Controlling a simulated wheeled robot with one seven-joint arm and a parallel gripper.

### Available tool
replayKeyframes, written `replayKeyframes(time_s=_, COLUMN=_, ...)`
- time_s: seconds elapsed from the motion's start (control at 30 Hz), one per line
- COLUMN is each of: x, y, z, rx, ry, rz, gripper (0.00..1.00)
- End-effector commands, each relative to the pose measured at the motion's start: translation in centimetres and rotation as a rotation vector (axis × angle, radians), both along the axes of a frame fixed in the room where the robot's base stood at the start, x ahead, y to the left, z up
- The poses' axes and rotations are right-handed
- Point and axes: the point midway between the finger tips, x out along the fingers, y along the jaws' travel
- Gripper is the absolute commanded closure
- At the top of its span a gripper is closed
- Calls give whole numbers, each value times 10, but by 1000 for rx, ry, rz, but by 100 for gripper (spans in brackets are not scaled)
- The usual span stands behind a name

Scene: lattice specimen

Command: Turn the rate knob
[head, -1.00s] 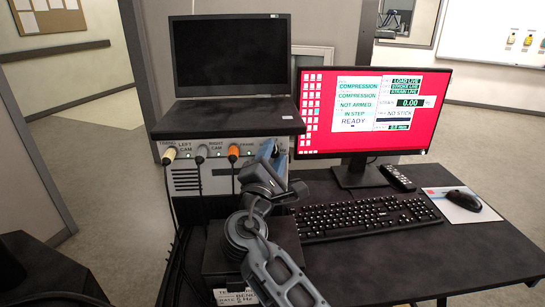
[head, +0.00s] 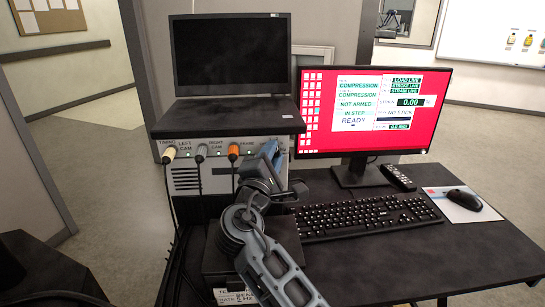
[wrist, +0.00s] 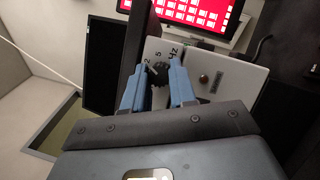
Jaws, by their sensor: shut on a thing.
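The rate knob (wrist: 157,76) is a small dark knob on a light panel, between my fingertips in the wrist view. The marks "5" and "Hz" are printed beside it. My gripper (wrist: 158,70) has two blue fingers, shut on the knob, one on each side. The fingers and the gripper body hide part of the knob, so I cannot read its setting clearly. In the head view my gripper (head: 271,150) is at the right part of the grey unit's front (head: 184,180), and the knob is hidden behind it.
A red button (wrist: 204,79) sits on the panel right of my fingers. Left of my gripper, cables with white, grey and orange plugs (head: 233,151) enter the unit. The monitor (head: 370,105), keyboard (head: 365,214) and mouse (head: 464,200) stand to the right.

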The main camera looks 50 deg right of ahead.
Motion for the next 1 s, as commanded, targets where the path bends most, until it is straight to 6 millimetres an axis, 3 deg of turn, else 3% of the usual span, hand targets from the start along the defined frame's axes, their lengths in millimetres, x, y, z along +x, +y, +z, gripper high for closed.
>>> replayKeyframes(time_s=0.5, x=0, y=1, z=2, rx=305, ry=-296, rz=0, gripper=100)
replayKeyframes(time_s=1.0, x=0, y=0, z=2, rx=441, ry=-429, rz=-2, gripper=100)
